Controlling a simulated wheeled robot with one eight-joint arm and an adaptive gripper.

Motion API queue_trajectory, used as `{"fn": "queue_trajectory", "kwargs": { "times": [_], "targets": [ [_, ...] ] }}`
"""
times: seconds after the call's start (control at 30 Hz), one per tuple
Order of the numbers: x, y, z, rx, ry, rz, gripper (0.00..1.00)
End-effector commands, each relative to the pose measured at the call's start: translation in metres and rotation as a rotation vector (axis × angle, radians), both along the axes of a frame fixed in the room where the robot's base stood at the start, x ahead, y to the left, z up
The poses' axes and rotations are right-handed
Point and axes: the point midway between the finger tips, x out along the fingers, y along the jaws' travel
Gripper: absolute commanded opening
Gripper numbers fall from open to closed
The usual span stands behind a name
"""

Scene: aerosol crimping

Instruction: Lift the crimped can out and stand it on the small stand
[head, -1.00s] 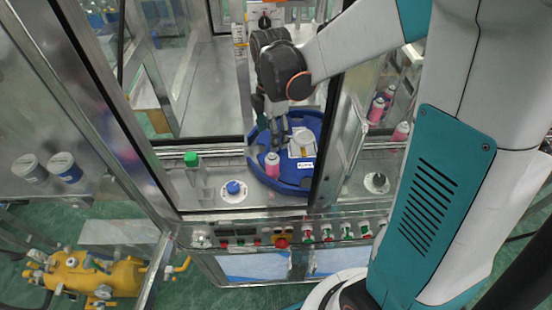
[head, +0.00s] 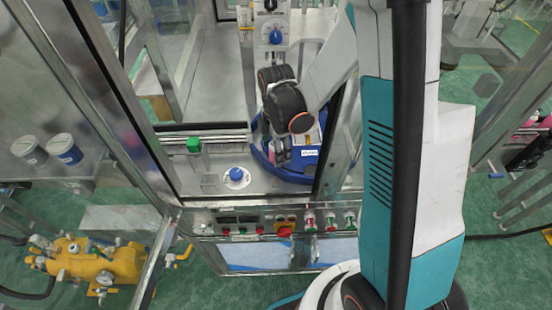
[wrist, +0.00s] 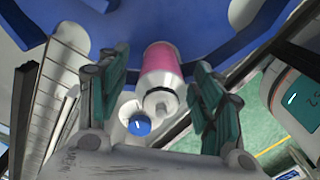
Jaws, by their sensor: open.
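A can with a pink body and silver-white top (wrist: 161,72) shows between my fingers in the wrist view, beside a blue curved surface (wrist: 230,45). My gripper (wrist: 160,85) is open, with one teal finger on each side of the can; I cannot tell whether they touch it. In the head view my gripper (head: 278,152) is down at the blue round fixture (head: 265,165), and my wrist mostly hides the can. I cannot pick out the small stand with certainty.
A blue knob on a white disc (head: 236,176) and a green-capped clear container (head: 194,146) are left of the fixture. A metal frame post (head: 338,140) stands close to its right. A button panel (head: 270,222) runs along the front.

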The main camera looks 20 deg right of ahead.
Motion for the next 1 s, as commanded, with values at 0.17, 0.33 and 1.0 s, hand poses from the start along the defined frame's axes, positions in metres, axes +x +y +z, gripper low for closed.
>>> {"fn": "queue_trajectory", "kwargs": {
  "times": [0.17,0.33,1.0],
  "targets": [
    [-0.0005,0.0,-0.0065,0.0,0.0,0.0,0.6],
    [-0.0005,0.0,-0.0061,0.0,0.0,0.0,0.56],
    [-0.0001,0.0,0.0005,0.0,0.0,0.0,0.13]
  ]
}}
